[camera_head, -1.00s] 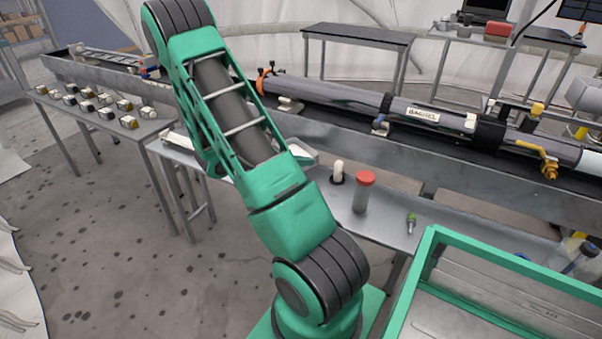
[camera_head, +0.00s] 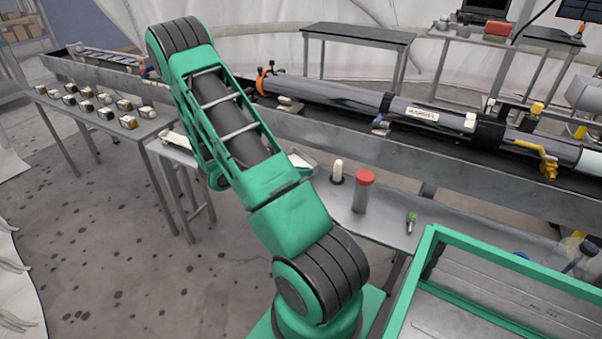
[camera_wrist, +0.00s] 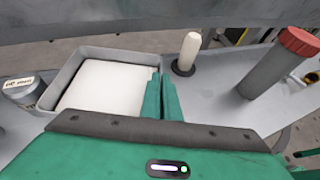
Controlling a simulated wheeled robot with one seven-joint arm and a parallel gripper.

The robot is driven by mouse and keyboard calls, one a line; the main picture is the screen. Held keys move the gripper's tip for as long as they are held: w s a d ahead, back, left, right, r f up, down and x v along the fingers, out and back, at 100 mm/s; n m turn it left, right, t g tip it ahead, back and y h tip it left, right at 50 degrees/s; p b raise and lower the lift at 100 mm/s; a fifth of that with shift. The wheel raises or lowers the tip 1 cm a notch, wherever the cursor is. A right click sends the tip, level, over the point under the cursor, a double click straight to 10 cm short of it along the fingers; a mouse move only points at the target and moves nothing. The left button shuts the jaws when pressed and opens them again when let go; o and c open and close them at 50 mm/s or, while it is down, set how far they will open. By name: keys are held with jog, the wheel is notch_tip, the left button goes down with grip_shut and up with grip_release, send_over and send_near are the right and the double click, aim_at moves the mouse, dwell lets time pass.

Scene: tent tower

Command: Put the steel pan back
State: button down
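The steel pan (camera_wrist: 75,73) is a square, grey, shallow-walled tray with a pale white inside, in the wrist view left of centre. In the head view only a corner of it (camera_head: 311,168) shows beside my arm, on or just over the bench. My gripper (camera_wrist: 161,97) has its two green fingers close together at the pan's right wall, seemingly one on each side of it. The near part of the pan is hidden behind my gripper's body. I cannot tell whether the pan touches the bench.
A white-topped peg on a dark base (camera_head: 337,172) and a red-capped grey jar (camera_head: 364,192) stand right of the pan. A labelled can (camera_wrist: 21,91) stands at its left. A long metal trough (camera_head: 450,170) runs behind the bench.

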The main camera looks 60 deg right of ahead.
jog(key=shift+f, duration=0.1)
jog(key=c, duration=2.4)
grip_release()
jog(key=shift+f, duration=0.1)
jog(key=o, duration=0.4)
jog(key=shift+r, duration=0.35)
jog(key=v, duration=1.1)
jog(key=s+a+r+m+t+y, duration=0.1)
jog(key=s+a+r+m+y, duration=0.3)
jog(key=a+m, duration=0.3)
jog(key=s+a+r+m+t+y, duration=0.1)
jog(key=s+a+r+m+y, duration=0.3)
jog(key=s+a+r+m, duration=0.2)
jog(key=s+a+r+m+t+y, duration=0.1)
jog(key=s+a+r+m+y, duration=0.3)
jog(key=s+a+r+m, duration=0.2)
jog(key=shift+a+m+t, duration=0.3)
jog(key=shift+a+m, duration=0.6)
jog(key=shift+a, duration=0.3)
